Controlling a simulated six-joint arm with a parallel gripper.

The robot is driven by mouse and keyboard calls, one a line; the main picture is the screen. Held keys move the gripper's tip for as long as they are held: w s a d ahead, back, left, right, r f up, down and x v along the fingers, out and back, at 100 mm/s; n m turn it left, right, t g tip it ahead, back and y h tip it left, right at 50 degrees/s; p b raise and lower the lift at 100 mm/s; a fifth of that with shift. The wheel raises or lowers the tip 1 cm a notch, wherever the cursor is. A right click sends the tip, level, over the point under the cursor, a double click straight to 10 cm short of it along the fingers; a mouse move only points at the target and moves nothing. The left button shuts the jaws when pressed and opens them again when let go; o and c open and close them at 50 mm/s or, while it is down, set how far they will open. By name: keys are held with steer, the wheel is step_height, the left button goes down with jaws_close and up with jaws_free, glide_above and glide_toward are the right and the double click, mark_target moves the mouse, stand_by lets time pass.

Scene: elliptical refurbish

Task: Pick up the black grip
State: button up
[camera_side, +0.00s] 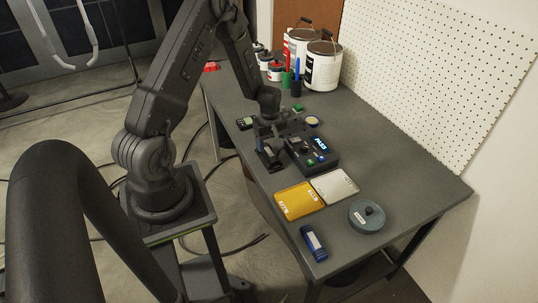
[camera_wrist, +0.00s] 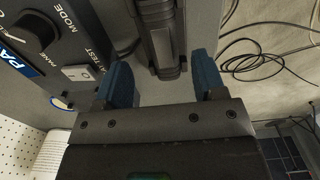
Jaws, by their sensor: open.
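The black grip (camera_wrist: 164,38) shows in the wrist view as a dark, ridged, long piece at the top centre. It lies ahead of the gap between my fingers, roughly lined up with it. My gripper (camera_wrist: 164,82) is open, with blue finger pads apart and nothing clearly held between them. In the side view my gripper (camera_side: 266,132) is low over the table's left edge. A dark piece (camera_side: 270,158) just below it seems to be the grip, partly hidden by the gripper. I cannot tell whether the fingers touch it.
A black test box (camera_side: 318,160) with a lit display stands close beside my gripper. Yellow (camera_side: 294,201) and white (camera_side: 335,185) trays, a round grey puck (camera_side: 367,215) and a dark blue device (camera_side: 313,243) lie nearer. Paint cans (camera_side: 322,66) stand at the back. The table's right side is clear.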

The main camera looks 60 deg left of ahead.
mark_target(269, 151)
steer(key=f, duration=0.4)
steer(key=shift+s, duration=0.2)
steer(key=shift+c, duration=0.4)
steer(key=c, duration=1)
steer(key=shift+o, duration=0.2)
steer(key=shift+r, duration=0.15)
